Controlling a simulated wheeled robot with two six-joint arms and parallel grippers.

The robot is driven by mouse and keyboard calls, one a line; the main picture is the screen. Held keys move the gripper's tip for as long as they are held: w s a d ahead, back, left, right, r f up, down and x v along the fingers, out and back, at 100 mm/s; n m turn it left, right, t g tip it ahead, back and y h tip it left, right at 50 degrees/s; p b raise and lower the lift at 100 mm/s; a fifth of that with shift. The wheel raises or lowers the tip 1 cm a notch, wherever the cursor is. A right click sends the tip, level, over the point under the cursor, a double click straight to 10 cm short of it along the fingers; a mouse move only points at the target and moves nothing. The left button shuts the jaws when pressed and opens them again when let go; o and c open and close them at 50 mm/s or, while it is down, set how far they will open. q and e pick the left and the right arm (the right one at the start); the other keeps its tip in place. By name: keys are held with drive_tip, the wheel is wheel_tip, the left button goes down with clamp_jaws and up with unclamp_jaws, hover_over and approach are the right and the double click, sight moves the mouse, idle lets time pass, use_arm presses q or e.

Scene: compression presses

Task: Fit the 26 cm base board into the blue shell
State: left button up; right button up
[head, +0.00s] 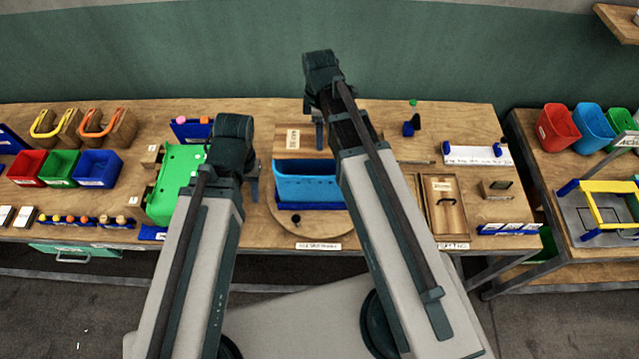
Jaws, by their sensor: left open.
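The blue shell (308,188) is a light-blue open box with a dark-blue lower edge. It stands on a round wooden board (335,222) in the middle of the table. My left gripper (253,188) hangs open just left of the shell, apart from it, with nothing seen in it. My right gripper (319,136) is above the back of the shell, mostly hidden by its arm; its jaws cannot be made out. I cannot tell for sure which piece is the 26 cm base board. Wooden boards (445,205) lie in a frame right of my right arm.
A green panel (178,180) with wooden blocks stands left of my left arm. Red, green and blue bins (97,166) stand further left. A white strip with blue ends (475,155) lies at right. A gap separates the right-hand table (560,165).

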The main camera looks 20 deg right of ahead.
use_arm(q)
wheel_tip(320, 180, down, 26)
drive_tip(key=b, duration=2.5)
drive_tip(key=shift+w+f, duration=0.1)
use_arm(e)
wheel_tip(320, 180, down, 26)
drive_tip(key=shift+f, duration=0.1)
use_arm(q)
drive_tip(key=shift+f, duration=0.15)
use_arm(e)
drive_tip(key=shift+f, duration=0.15)
drive_tip(key=o, duration=1.2)
use_arm(q)
wheel_tip(320, 180, up, 12)
drive_tip(key=p, duration=1.2)
drive_tip(key=shift+r, duration=0.2)
use_arm(e)
wheel_tip(320, 180, up, 12)
drive_tip(key=shift+r, duration=0.25)
